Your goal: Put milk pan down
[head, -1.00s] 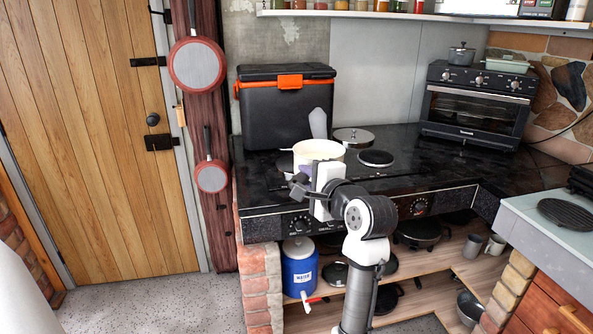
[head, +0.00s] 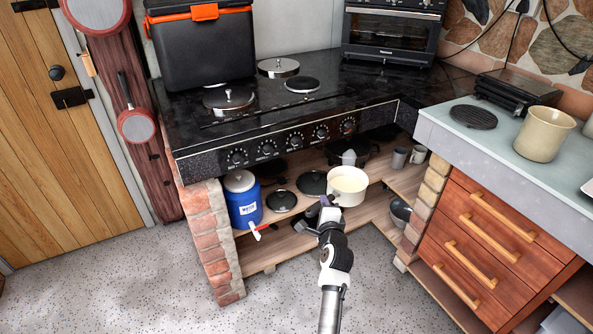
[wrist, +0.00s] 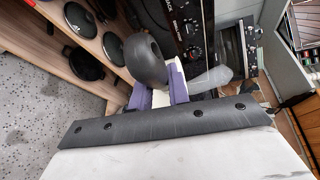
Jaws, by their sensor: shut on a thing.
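The milk pan (head: 347,190) is a cream round pan in the head view, in front of the stove and over the view of the lower wooden shelf. It looks roughly level. A grey paddle-shaped part (head: 348,157) sticks up at its far side. My gripper (head: 327,203) is at the pan's near left side, shut on it. In the wrist view, the purple fingers of my gripper (wrist: 158,98) close on a cream-coloured part. A dark rounded piece hides much there. I cannot tell the pan's exact height or whether it touches anything.
The black stove top (head: 245,127) has lidded burners and a black-orange cooler (head: 200,45). The wooden shelf (head: 290,232) holds a blue water jug (head: 243,200), dark lids and pans. A grey counter (head: 490,140) with a cream pot (head: 543,134) stands right, above drawers (head: 500,240).

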